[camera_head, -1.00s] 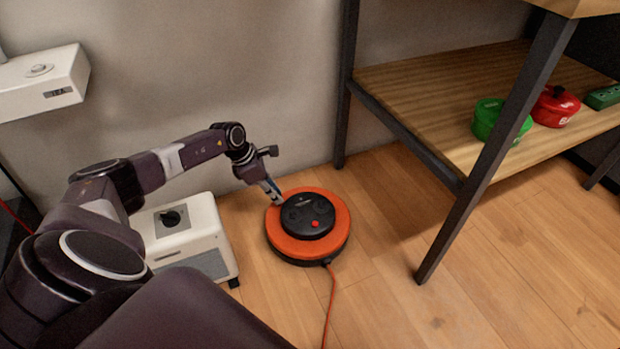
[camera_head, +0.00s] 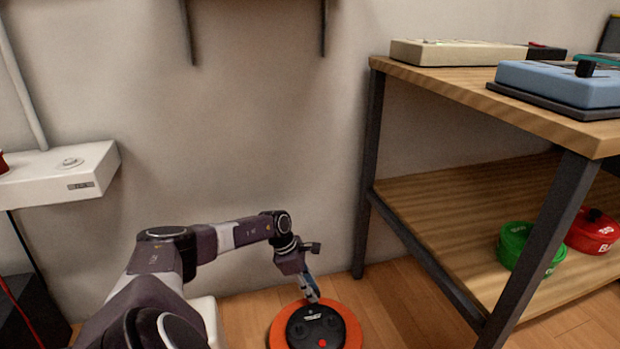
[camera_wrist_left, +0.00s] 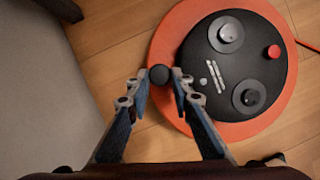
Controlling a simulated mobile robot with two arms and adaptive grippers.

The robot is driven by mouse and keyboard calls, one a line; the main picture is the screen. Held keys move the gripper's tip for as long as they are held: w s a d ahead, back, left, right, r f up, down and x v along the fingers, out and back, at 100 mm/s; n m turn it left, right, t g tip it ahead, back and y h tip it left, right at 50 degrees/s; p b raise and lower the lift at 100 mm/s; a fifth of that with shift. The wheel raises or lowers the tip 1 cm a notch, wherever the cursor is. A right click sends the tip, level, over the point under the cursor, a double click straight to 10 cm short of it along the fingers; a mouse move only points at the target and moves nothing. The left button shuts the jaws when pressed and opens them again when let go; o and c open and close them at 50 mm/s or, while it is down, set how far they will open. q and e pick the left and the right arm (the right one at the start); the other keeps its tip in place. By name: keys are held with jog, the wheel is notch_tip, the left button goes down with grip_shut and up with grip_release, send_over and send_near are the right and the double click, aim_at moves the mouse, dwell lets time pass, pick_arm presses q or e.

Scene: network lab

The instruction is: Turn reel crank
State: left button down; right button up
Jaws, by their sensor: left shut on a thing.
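The reel (camera_head: 352,325) is a round orange disc with a black hub on the floor, cut off by the bottom edge of the head view. In the left wrist view the reel (camera_wrist_left: 172,40) shows a red button and two round grey-centred dials on its hub. The crank's small black knob (camera_wrist_left: 159,74) stands near the rim, between my fingertips. My left gripper (camera_head: 313,297) reaches down to the back of the reel. In the left wrist view my left gripper (camera_wrist_left: 164,80) is closed on the knob. My right gripper is out of view.
A wooden shelf unit (camera_head: 440,200) stands to the right, with a green pot (camera_head: 515,246) and a red pot (camera_head: 595,232) on its lower board. A white wall-side box (camera_head: 60,175) is at left. A pale cabinet (camera_head: 208,318) stands left of the reel, partly behind my arm.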

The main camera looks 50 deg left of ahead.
pick_arm(q)
jog(key=shift+w+d, duration=0.1)
jog(key=shift+w, duration=0.65)
jog(key=shift+r, duration=0.1)
jog(key=c, duration=2)
grip_release()
jog(key=shift+w, duration=0.1)
